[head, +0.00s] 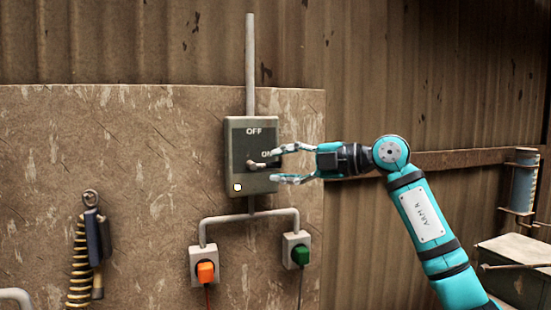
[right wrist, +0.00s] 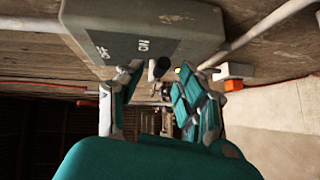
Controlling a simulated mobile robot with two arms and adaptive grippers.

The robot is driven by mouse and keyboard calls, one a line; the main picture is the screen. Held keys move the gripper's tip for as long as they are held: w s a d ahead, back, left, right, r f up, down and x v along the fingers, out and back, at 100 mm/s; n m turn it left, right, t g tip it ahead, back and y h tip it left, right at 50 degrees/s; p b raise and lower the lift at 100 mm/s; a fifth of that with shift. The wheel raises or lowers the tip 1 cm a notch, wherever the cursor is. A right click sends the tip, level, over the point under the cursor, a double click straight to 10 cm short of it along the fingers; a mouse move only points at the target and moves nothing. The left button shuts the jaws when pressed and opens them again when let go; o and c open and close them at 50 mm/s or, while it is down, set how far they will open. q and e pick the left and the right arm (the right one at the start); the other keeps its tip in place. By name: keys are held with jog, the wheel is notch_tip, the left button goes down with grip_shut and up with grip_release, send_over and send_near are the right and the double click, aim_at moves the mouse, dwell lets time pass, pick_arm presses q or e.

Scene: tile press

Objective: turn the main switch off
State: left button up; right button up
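The main switch box (head: 236,150) is a grey box on the board, with OFF at the top of its dark panel and ON lower down. In the right wrist view the box (right wrist: 130,22) is at the top, and the lever's dark knob (right wrist: 160,68) shows between the fingertips. My right gripper (head: 276,164) is open at the box, one finger above the lever and one below; I cannot tell whether either touches it. My left gripper is not in view.
Below the box, a forked conduit (head: 250,214) leads to two sockets, with an orange plug (head: 206,272) and a green plug (head: 301,255). A hook with a coiled yellow cord (head: 80,265) hangs at left. A blue cylinder (head: 524,180) stands at far right.

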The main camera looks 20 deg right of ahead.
jog(key=shift+x, duration=1.05)
grip_shut()
